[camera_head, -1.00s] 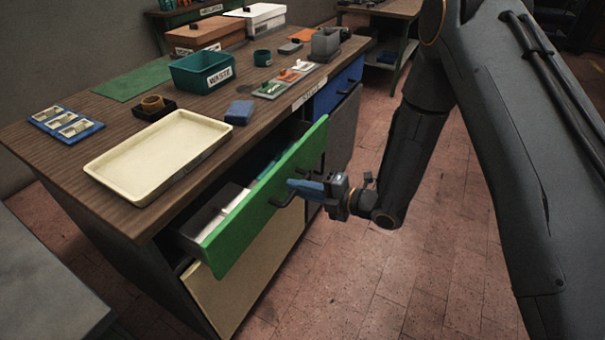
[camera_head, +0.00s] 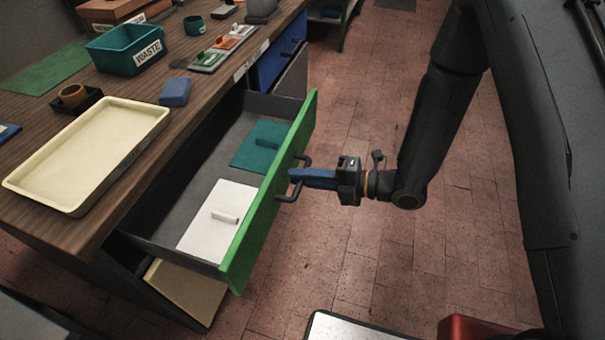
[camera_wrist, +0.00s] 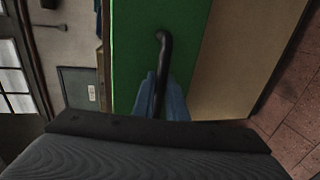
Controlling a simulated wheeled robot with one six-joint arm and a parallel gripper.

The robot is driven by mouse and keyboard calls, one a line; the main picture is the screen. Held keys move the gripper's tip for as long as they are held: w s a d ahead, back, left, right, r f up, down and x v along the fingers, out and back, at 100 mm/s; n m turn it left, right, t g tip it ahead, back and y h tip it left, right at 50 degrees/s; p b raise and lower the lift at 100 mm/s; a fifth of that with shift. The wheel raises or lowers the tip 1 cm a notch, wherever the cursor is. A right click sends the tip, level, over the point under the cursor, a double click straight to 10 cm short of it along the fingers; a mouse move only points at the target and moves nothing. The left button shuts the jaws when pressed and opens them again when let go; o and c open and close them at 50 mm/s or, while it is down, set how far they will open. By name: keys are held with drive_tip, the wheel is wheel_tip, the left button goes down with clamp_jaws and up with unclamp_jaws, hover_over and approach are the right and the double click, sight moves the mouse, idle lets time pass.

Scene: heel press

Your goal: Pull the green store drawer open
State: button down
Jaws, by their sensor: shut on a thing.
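The green store drawer (camera_head: 262,205) stands well out from the wooden bench, with its inside in view. A white lidded piece (camera_head: 208,232) and a teal one (camera_head: 252,152), each with a small grip on top, lie on its grey floor. My gripper (camera_head: 296,177) is at the drawer's front, its blue fingers shut on the dark bar handle (camera_head: 284,197). In the wrist view the handle (camera_wrist: 164,50) runs down between the blue fingers (camera_wrist: 160,100), against the green front (camera_wrist: 135,60).
A cream tray (camera_head: 40,197), blue block (camera_head: 174,92) and teal waste bin (camera_head: 112,58) stand on the bench top. A blue drawer (camera_head: 272,66) is shut behind. Below is a cream front (camera_head: 190,288). The tiled floor (camera_head: 345,265) right of the drawer is largely clear.

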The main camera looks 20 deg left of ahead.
drive_tip(key=c, duration=1.8)
unclamp_jaws()
drive_tip(key=shift+o, duration=0.2)
drive_tip(key=b+v, duration=0.1)
drive_tip(key=v, duration=0.6)
drive_tip(key=shift+d+b, duration=0.3)
drive_tip(key=shift+d, duration=0.1)
drive_tip(key=shift+w, duration=0.1)
